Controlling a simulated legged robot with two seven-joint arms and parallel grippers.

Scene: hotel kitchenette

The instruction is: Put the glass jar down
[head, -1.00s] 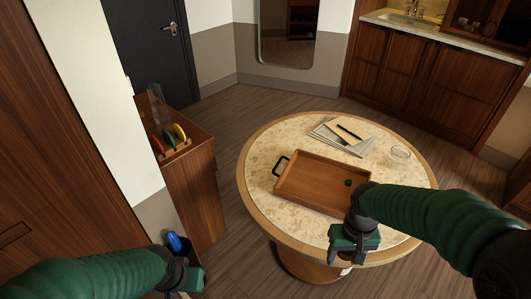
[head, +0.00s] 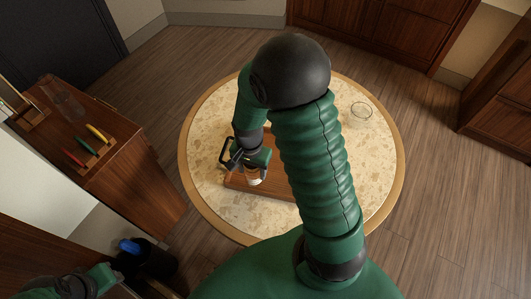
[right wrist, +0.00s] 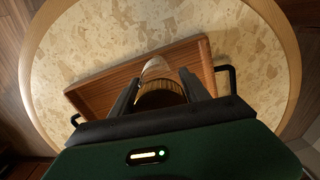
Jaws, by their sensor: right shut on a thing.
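The glass jar (head: 254,179), with a tan band or lid, is between the fingers of my right gripper (head: 251,170). That gripper is shut on it. In the right wrist view the jar (right wrist: 155,69) shows between the two dark fingers (right wrist: 160,88). It is over the wooden tray (head: 234,181), which also shows in that view (right wrist: 92,94). I cannot tell whether the jar touches the tray floor. My right arm hides much of the tray. My left gripper (head: 98,281) is at the lower left, away from the table; its fingers are unclear.
The tray lies on a round stone-topped table (head: 205,140). A clear glass (head: 361,112) stands at the table's right. A wooden cabinet (head: 130,165) at left bears a clear vase (head: 62,98) and red, green and yellow items. A black bin (head: 150,262) holds something blue.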

